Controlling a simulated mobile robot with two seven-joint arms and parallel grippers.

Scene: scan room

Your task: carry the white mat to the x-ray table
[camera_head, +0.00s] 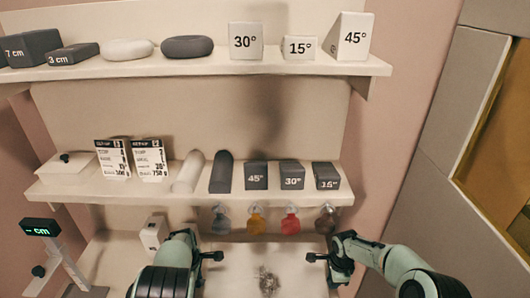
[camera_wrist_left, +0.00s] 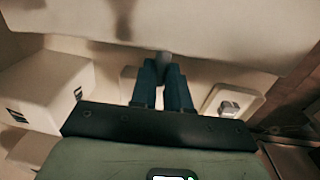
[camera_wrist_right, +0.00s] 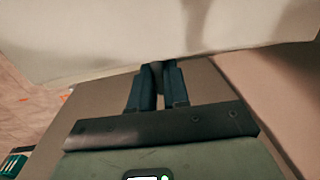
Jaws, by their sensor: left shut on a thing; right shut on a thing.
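The white mat (camera_head: 240,273) is a pale flat sheet between my two grippers at the bottom of the head view, with a dark smudge near its middle. It also fills the top of the left wrist view (camera_wrist_left: 210,28) and of the right wrist view (camera_wrist_right: 100,35). My left gripper (camera_head: 216,256) is shut on its left edge. My right gripper (camera_head: 314,257) is shut on its right edge. The mat's near end runs out of the head view. The x-ray table cannot be made out.
A wall shelf stands ahead: an upper board (camera_head: 200,68) with wedges, rings and dark blocks, and a middle board (camera_head: 100,190) with cards, rolls and wedges. Coloured hanging tags (camera_head: 257,222) are just beyond the mat. A stand with a display (camera_head: 40,228) is at left.

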